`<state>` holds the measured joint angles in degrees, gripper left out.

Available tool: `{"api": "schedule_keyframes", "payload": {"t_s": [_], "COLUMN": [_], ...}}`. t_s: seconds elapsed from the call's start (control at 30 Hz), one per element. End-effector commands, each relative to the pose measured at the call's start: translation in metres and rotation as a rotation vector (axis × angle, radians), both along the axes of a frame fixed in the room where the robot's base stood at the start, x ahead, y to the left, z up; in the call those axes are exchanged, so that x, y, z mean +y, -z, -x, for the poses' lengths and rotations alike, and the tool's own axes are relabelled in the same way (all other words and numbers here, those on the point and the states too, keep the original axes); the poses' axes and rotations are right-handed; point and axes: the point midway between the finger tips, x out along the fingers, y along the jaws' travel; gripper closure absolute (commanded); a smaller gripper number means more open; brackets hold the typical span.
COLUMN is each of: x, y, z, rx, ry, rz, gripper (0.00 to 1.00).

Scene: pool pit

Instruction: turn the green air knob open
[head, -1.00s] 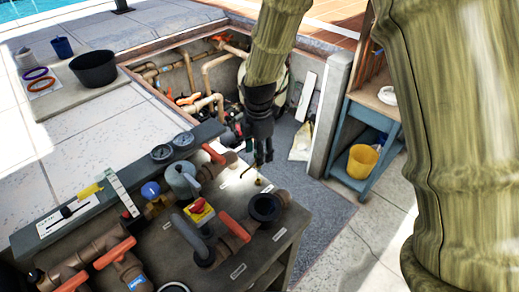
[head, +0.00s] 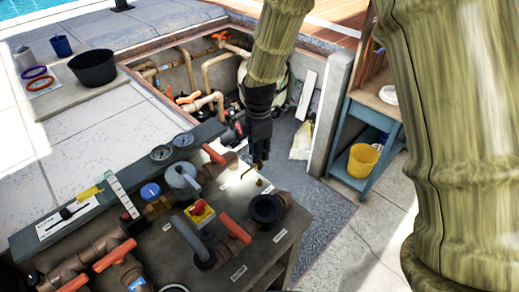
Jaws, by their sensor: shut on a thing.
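My gripper (head: 258,164) points down over the far right part of the pipe bench (head: 300,215). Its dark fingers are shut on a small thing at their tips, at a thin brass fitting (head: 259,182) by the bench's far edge. This is where the green air knob appears to be, but the fingers hide it. I cannot make out its green colour or how far it is turned.
Orange-handled valves, a red knob on a yellow plate (head: 200,211) and round gauges (head: 161,153) crowd the bench left of my gripper. A pit with pipes (head: 208,75) lies behind. A blue shelf with a yellow bucket (head: 362,161) stands to the right.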

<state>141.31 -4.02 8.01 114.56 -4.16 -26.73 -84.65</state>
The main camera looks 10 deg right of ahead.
Motion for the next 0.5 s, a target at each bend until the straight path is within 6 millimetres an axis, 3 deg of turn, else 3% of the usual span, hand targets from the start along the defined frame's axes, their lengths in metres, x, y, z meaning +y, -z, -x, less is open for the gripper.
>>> {"api": "schedule_keyframes", "payload": {"t_s": [0.43,0.47,0.5], "x": [-0.0001,-0.0001,-0.0001], "y": [-0.0013,-0.0013,-0.0013], "z": [-0.0027,-0.0027,-0.0027], "rx": [-0.006,-0.006,-0.006], "ry": [0.039,0.039,0.039], "rz": [-0.001,-0.001,-0.001], "gripper": [1.00,0.71,0.63]}}
